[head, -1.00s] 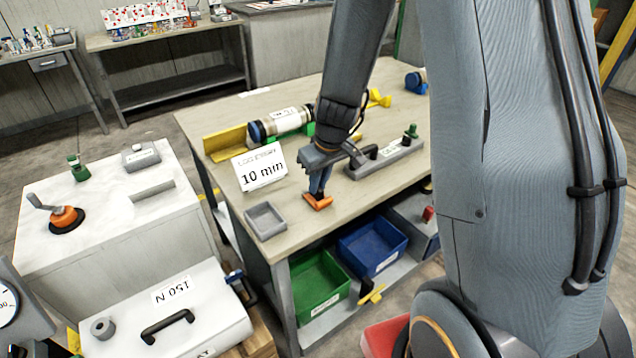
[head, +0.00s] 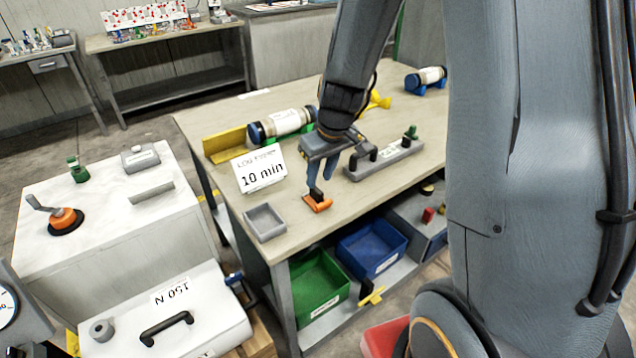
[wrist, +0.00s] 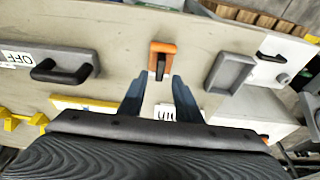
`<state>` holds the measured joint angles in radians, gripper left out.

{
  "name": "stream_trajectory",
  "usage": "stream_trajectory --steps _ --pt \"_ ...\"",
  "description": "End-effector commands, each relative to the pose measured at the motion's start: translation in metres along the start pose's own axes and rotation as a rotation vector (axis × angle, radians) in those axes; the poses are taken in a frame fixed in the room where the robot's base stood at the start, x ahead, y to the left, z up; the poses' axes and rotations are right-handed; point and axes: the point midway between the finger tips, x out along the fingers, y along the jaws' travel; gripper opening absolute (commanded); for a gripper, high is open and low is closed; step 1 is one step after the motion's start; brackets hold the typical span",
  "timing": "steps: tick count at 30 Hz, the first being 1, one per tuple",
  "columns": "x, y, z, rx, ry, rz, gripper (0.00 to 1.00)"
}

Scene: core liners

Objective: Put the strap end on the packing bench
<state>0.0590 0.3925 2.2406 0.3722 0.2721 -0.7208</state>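A small orange piece with a black upright tab, which I take to be the strap end (head: 319,205), lies on the packing bench (head: 290,97) near its front edge, right of a grey tray. It also shows in the wrist view (wrist: 162,47), just beyond my fingertips. My gripper (head: 321,181) is above and behind it in the head view. In the wrist view my gripper (wrist: 159,82) has its two blue fingers apart with nothing held between them. The fingers look clear of the orange piece.
The empty grey tray (head: 264,223) and a "10 min" card (head: 260,170) stand left of the piece. A labelled tube (head: 283,122) lies behind. Green (head: 319,283) and blue bins (head: 372,248) sit below.

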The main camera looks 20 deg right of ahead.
Motion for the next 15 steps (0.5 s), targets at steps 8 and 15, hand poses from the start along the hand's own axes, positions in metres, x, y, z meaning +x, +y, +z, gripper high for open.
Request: stream_trajectory --steps 8,15 --pt "-0.046 0.001 -0.001 0.0 0.004 0.002 0.31" --pt "-0.071 0.0 0.0 0.001 0.001 0.001 0.31"
